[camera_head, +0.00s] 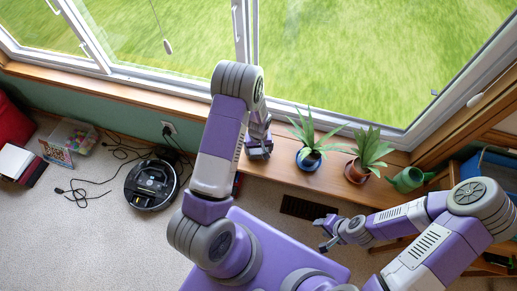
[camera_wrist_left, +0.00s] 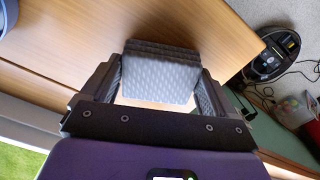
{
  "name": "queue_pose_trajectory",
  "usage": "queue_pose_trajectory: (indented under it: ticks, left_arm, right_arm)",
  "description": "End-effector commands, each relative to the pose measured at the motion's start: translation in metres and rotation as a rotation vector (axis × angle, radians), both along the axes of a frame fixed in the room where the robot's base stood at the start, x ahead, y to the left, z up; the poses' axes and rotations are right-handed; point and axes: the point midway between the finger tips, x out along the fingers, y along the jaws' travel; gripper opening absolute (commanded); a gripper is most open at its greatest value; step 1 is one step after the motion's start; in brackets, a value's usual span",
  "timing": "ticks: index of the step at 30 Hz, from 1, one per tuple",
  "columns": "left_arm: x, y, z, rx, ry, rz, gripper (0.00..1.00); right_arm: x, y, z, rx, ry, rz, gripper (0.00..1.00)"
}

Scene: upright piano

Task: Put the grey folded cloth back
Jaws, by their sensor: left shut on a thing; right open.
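My left gripper (camera_head: 259,148) is over the wooden window ledge (camera_head: 283,172), to the left of two potted plants. In the left wrist view, the grey folded cloth (camera_wrist_left: 164,72) is between the two fingers of that gripper, which are shut on it. The cloth has a diamond pattern and visible layered folds at its far edge. The wooden surface shows beyond and around it; I cannot tell whether the cloth touches it. In the head view, the arm and gripper mostly hide the cloth. My right gripper (camera_head: 326,232) is open and empty, over the floor in front of the ledge.
A plant in a blue pot (camera_head: 309,157), a plant in a terracotta pot (camera_head: 357,171) and a green watering can (camera_head: 409,179) stand to the right on the ledge. A black robot vacuum (camera_head: 152,184), cables and a clear bin (camera_head: 74,136) are on the carpet at left.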

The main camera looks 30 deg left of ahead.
Motion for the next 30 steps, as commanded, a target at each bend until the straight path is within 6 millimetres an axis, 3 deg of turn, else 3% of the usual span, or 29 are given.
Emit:
queue_pose_trajectory:
  ticks: [3, 4, 6, 17, 30]
  left_arm:
    - [0.000, 0.000, -0.004, 0.000, 0.000, 0.000, 0.55]
    - [0.000, 0.000, -0.003, 0.000, 0.000, 0.000, 0.91]
    - [0.000, 0.000, -0.003, 0.000, 0.000, 0.000, 1.00]
    - [0.000, 0.000, 0.008, 0.000, -0.001, -0.001, 1.00]
    - [0.000, 0.000, 0.098, 0.000, -0.002, -0.001, 1.00]
  right_arm:
    - [0.000, 0.000, -0.004, 0.000, 0.000, 0.000, 0.43]
    - [0.000, 0.000, -0.003, 0.000, 0.000, 0.000, 0.43]
    - [0.000, 0.000, -0.002, 0.000, 0.000, 0.000, 0.43]
    - [0.000, 0.000, 0.003, 0.000, 0.000, 0.000, 0.43]
    - [0.000, 0.000, 0.031, 0.000, 0.000, 0.000, 0.43]
